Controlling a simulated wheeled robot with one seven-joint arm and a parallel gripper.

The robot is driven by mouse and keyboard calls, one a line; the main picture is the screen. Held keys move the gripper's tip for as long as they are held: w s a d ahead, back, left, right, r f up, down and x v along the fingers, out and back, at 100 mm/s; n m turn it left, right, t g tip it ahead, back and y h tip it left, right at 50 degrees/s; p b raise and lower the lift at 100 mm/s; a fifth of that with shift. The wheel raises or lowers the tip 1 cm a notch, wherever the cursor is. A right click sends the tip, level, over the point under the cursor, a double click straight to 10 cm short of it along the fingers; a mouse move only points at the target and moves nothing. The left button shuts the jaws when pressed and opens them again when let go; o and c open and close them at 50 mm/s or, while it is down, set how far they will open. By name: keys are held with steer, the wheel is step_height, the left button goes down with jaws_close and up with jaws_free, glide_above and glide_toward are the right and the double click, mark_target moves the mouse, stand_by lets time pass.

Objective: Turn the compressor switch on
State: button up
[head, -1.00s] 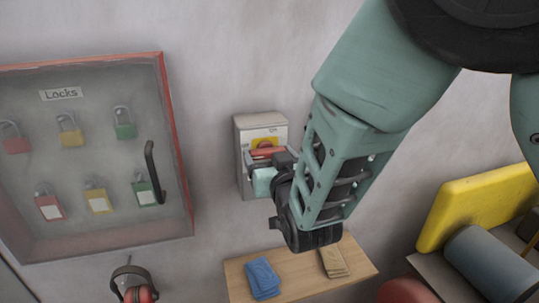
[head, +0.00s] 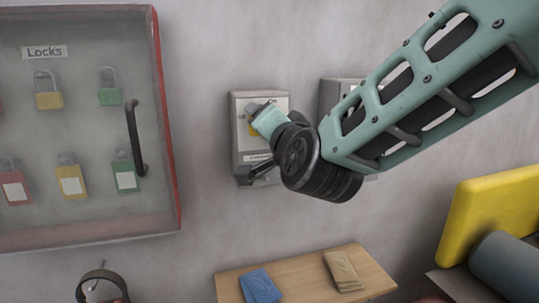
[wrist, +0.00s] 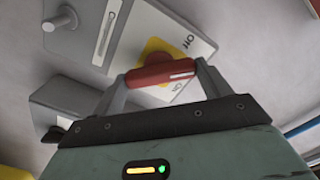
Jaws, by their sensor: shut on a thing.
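The switch box (head: 241,145) is a grey box on the wall with a pale front plate. Its yellow dial (head: 252,129) is mostly covered by my gripper (head: 264,113) in the head view. In the wrist view the red switch handle (wrist: 165,73) lies between the two fingers of my gripper (wrist: 160,82), which is shut on it. Part of the yellow dial (wrist: 158,50) shows behind the handle. The word "Off" is printed on the plate (wrist: 197,45) beside it. The small label under the dial is too small to read.
A second grey box (head: 330,93) is on the wall to the right, partly behind my arm. A locks cabinet (head: 156,75) with a black handle is at the left. A wooden shelf (head: 300,282) below holds blue and tan cloths (head: 262,287). A yellow panel (head: 490,215) stands right.

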steer(key=m+b, duration=0.8)
steer(key=b, duration=0.3)
steer(key=shift+f+b, duration=0.15)
steer(key=shift+b, duration=0.15)
steer(key=shift+m, duration=0.4)
steer(key=o, duration=1)
